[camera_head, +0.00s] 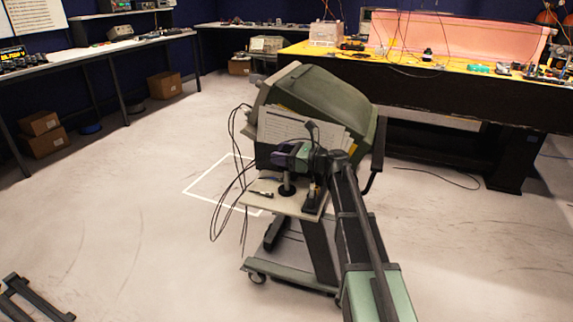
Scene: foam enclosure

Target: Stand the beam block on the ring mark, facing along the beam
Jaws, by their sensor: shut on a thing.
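My gripper (292,157) is at the end of my arm, over the small pale shelf of a wheeled cart in the middle of the view. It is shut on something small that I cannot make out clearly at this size. A dark post with a round foot (287,188) shows just below it; I cannot tell whether it is held or stands on the shelf. I cannot pick out the beam block or the ring mark with certainty. The long bench (440,88) with a yellow top and a pink foam enclosure (455,35) stands at the back right.
The cart (290,270) carries a bulky grey-green case (318,100), papers and hanging black cables. A white outline (205,178) marks the floor behind it. Side benches and cardboard boxes (165,85) line the back and left. The left floor is mostly clear. A cable lies before the bench.

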